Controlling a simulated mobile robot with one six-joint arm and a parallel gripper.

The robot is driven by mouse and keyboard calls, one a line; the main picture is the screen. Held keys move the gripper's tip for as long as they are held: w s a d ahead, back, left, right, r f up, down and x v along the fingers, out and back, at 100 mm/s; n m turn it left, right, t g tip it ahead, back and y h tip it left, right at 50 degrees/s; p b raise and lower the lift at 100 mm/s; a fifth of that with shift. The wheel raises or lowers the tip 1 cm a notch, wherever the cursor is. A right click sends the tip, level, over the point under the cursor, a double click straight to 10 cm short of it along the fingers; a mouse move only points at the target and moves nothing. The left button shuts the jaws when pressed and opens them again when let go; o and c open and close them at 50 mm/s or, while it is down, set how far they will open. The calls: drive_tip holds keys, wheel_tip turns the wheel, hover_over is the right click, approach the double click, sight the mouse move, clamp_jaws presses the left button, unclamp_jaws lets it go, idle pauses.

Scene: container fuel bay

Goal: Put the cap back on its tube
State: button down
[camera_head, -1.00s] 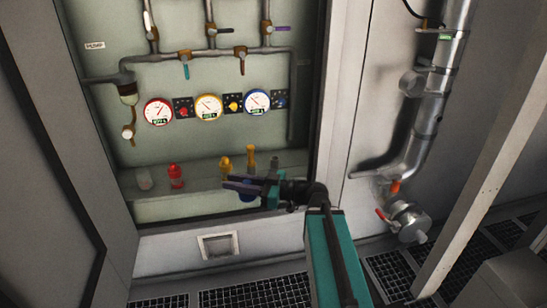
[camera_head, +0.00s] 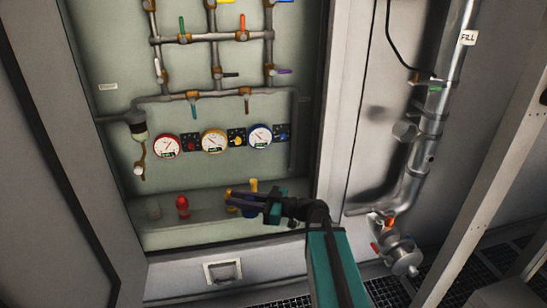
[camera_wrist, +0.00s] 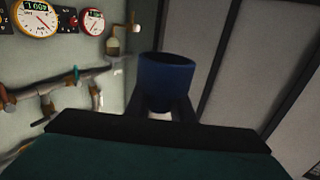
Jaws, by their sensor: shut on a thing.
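My gripper (camera_head: 236,199) is shut on a blue cap (camera_wrist: 166,84), which fills the space between the fingers in the wrist view. A small pale patch shows below the cap there; I cannot tell what it is. In the head view, blue (camera_head: 250,211) shows just under the fingers, in front of the shelf. On the shelf stand a pale clear tube (camera_head: 153,208), a red-topped tube (camera_head: 182,207), a yellow-topped one (camera_head: 229,194) and another yellow piece (camera_head: 253,185) behind my gripper. My gripper hides their lower parts, and I cannot tell which tube is the cap's own.
The shelf (camera_head: 208,214) lies in a recess with a frame on its right side (camera_head: 334,130). Above it hang a red gauge (camera_head: 167,147), a yellow gauge (camera_head: 214,141), a blue gauge (camera_head: 260,137) and pipes with valves. A large pipe (camera_head: 428,140) stands at the right.

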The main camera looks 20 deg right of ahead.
wheel_tip(320, 180, up, 17)
drive_tip(key=p, duration=2)
drive_tip(key=shift+p, duration=0.4)
drive_tip(key=shift+s+a+f, duration=0.1)
drive_tip(key=shift+s, duration=0.1)
